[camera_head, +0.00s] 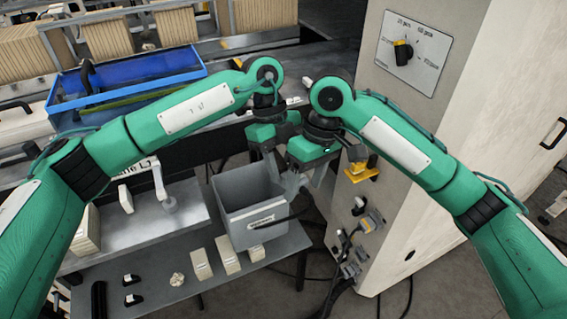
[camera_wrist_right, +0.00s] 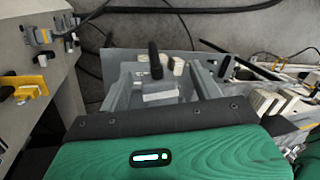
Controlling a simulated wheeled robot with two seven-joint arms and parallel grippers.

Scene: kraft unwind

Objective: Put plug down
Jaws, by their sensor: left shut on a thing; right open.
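My left gripper (camera_head: 272,165) points down above the back of a grey bin (camera_head: 240,187). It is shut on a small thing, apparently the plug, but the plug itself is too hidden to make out. My right gripper (camera_head: 302,185) is open beside it, over the bin's right side.
The cabinet's side panel, right of the bin, carries a yellow fitting (camera_head: 362,172), sockets with dark plugs (camera_head: 370,222) and hanging cables. A blue tray (camera_head: 130,80) stands back left. Small blocks (camera_head: 228,255) lie on the grey bench before the bin. A dial plate (camera_head: 412,50) is on the cabinet.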

